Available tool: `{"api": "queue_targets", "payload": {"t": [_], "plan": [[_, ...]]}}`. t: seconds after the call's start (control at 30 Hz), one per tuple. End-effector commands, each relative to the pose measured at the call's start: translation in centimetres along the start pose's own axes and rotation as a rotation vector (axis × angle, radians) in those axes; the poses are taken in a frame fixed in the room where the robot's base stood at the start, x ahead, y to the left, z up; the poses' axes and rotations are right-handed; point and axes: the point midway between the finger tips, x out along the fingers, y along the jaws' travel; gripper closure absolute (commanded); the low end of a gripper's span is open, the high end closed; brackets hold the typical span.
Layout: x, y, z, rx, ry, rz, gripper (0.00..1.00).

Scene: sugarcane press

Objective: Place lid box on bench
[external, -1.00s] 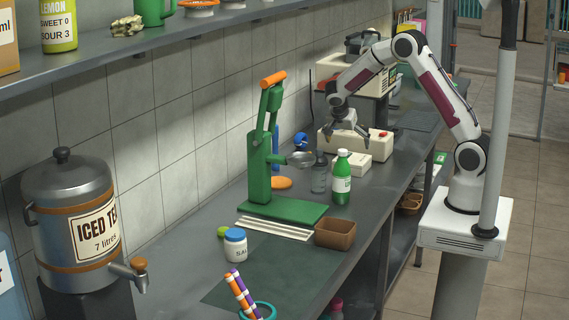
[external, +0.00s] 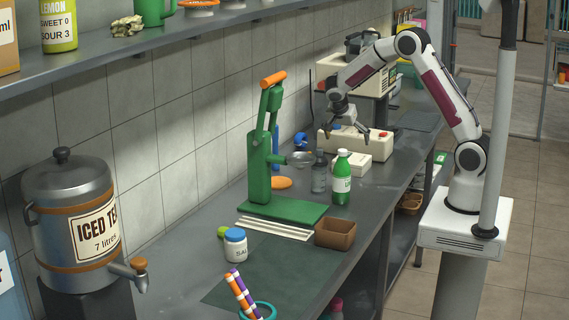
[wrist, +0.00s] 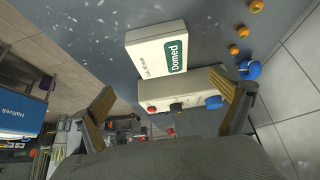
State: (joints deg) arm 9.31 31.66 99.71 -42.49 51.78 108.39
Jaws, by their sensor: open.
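The lid box is a white box with a green "Domed" label (wrist: 157,48) in the wrist view. In the external view, the lid box (external: 352,165) lies flat on the grey bench (external: 197,262), in front of a long beige unit (external: 340,143). My gripper (external: 344,127) is open and empty, above and behind the box, over the beige unit. In the wrist view, the open fingers of my gripper (wrist: 165,84) stand apart with nothing between them, and the box lies beyond their tips.
The beige unit with red, black and blue knobs (wrist: 185,92) is close beside the box. A green bottle (external: 342,178) and a clear bottle (external: 319,176) stand just in front of it. The green press (external: 262,170) is further left. The dark mat area near the front is mostly clear.

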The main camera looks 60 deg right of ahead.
Motion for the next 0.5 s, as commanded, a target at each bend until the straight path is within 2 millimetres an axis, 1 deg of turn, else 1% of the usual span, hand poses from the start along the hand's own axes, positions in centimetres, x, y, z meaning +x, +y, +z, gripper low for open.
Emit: {"api": "queue_targets", "payload": {"t": [0.17,0.27,0.5], "plan": [[-2.2,0.9,-0.1,-0.055,-0.019,-0.020,0.00],[-4.0,1.8,-0.1,-0.106,-0.036,-0.039,0.00],[-8.6,4.6,0.2,-0.255,-0.081,-0.094,0.00]]}}
